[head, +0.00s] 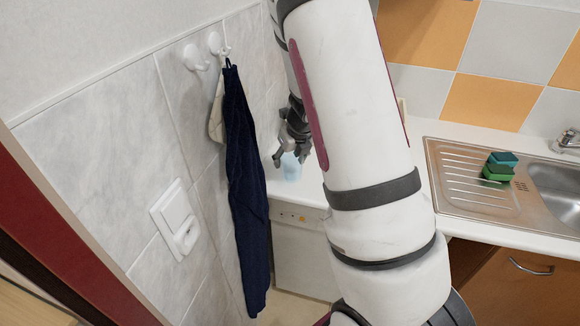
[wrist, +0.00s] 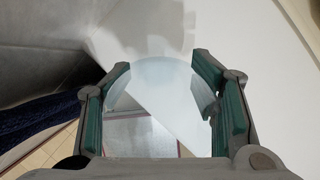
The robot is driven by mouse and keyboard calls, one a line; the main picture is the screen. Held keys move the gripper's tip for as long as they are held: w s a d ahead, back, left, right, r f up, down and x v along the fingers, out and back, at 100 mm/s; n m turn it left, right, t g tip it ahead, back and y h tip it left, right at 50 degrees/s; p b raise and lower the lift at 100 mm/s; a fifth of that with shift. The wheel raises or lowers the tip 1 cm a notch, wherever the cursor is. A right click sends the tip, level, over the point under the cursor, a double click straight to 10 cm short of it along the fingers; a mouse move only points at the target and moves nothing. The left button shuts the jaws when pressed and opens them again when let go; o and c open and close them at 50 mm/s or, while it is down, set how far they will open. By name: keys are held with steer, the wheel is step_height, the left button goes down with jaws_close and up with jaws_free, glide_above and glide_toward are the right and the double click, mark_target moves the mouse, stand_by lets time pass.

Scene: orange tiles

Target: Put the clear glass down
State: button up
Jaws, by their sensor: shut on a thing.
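The clear glass (wrist: 155,85) is between the two fingers of my gripper (wrist: 165,105) in the wrist view, see-through and pale blue. My gripper is shut on it. In the head view my gripper (head: 287,152) is beyond my arm, over the white counter by the tiled wall, and the glass (head: 291,168) shows as a pale blue shape just below the fingers. I cannot tell whether the glass touches the counter.
A dark blue cloth (head: 247,190) hangs from a wall hook left of my gripper. A white appliance (head: 300,258) stands under the counter. At right are a steel sink (head: 560,187) and stacked green sponges (head: 498,168) on its drainboard (head: 465,185). My arm hides the middle counter.

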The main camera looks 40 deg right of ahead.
mark_target(289, 167)
steer(key=shift+f+b, duration=0.35)
steer(key=shift+f, duration=1.4)
steer(key=shift+f, duration=0.1)
steer(key=o, duration=1.4)
